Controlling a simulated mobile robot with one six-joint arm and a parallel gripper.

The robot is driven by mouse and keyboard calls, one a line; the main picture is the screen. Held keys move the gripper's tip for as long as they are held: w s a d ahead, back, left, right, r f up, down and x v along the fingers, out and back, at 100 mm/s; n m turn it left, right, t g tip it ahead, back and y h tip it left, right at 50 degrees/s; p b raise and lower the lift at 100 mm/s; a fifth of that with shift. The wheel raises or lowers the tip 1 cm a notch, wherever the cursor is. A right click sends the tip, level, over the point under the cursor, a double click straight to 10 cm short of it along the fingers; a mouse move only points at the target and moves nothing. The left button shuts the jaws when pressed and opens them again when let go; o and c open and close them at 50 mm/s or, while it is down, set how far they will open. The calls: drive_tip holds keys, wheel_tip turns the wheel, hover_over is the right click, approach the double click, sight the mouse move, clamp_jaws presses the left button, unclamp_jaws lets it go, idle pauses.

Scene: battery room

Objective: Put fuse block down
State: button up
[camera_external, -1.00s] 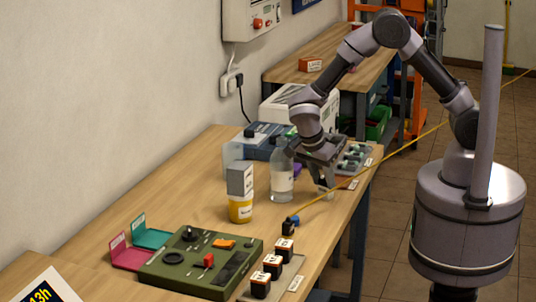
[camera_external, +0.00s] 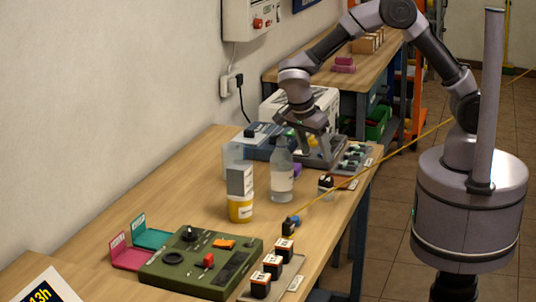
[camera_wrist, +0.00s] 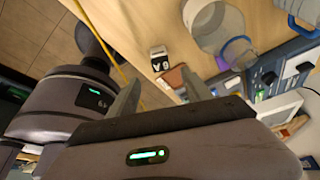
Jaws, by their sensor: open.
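A small black-and-white block (camera_external: 325,184), apparently the fuse block, stands upright on the wooden bench near its right edge. It also shows in the wrist view (camera_wrist: 160,59), lying beyond my fingertips and clear of them. My gripper (camera_wrist: 160,97) is open, with nothing between its fingers. In the external view my gripper (camera_external: 322,152) is above and behind the block, apart from it. A reddish-brown pad (camera_wrist: 173,77) lies beside the block.
A clear bottle (camera_external: 281,172) stands left of the block. A yellow jar (camera_external: 240,210) bears a grey box (camera_external: 240,180). A yellow cable (camera_external: 400,148) crosses the bench edge. Similar blocks (camera_external: 273,265) stand in a row in front, beside a green panel (camera_external: 165,264).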

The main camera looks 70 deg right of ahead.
drive_tip(key=s+d+r+n+t+y, duration=0.2)
drive_tip(key=s+r+n, duration=0.25)
drive_tip(key=r, duration=0.35)
drive_tip(key=s+d+r+n+t+y, duration=0.1)
drive_tip(key=s+r+n+y, duration=0.1)
drive_tip(key=s+r+n, duration=0.4)
drive_tip(key=s+r+n+t+y, duration=0.2)
drive_tip(key=s+r+n+t, duration=0.2)
drive_tip(key=s+n, duration=0.3)
drive_tip(key=shift+s+d, duration=0.15)
drive_tip(key=shift+s, duration=0.95)
drive_tip(key=shift+n, duration=0.25)
